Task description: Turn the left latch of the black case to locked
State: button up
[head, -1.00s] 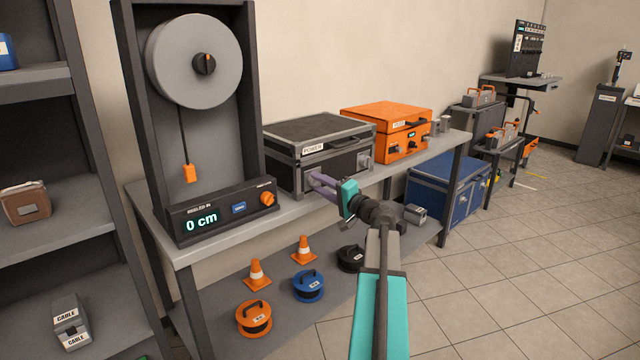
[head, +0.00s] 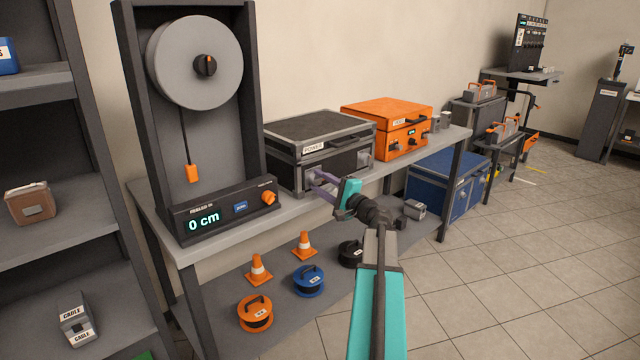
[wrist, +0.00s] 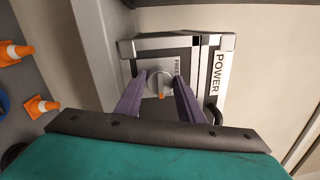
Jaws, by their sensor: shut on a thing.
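The black case (head: 290,170), labelled POWER, stands lidded on the workbench. In the wrist view its front (wrist: 203,60) appears turned sideways. The left latch (wrist: 158,86) is a round grey knob with a small orange mark, on the case front. My gripper (wrist: 160,79) has its purple fingers on either side of this knob, shut on it. In the head view my gripper (head: 312,182) reaches the lower left of the case front and mostly hides the left latch. The right latch (head: 365,160) shows as a grey piece at the case's right.
An orange case (head: 385,125) stands right of the black case. A reel stand with a 0 cm display (head: 204,220) is on the left. The workbench (head: 180,245) has cones and cable reels on its lower shelf. A blue chest (head: 440,190) stands at the right.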

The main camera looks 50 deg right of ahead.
jog(key=o, duration=1.1)
jog(key=shift+c, duration=0.2)
jog(key=shift+s, duration=0.15)
jog(key=s+a+f, duration=0.1)
jog(key=s, duration=1.2)
jog(key=shift+s, duration=0.25)
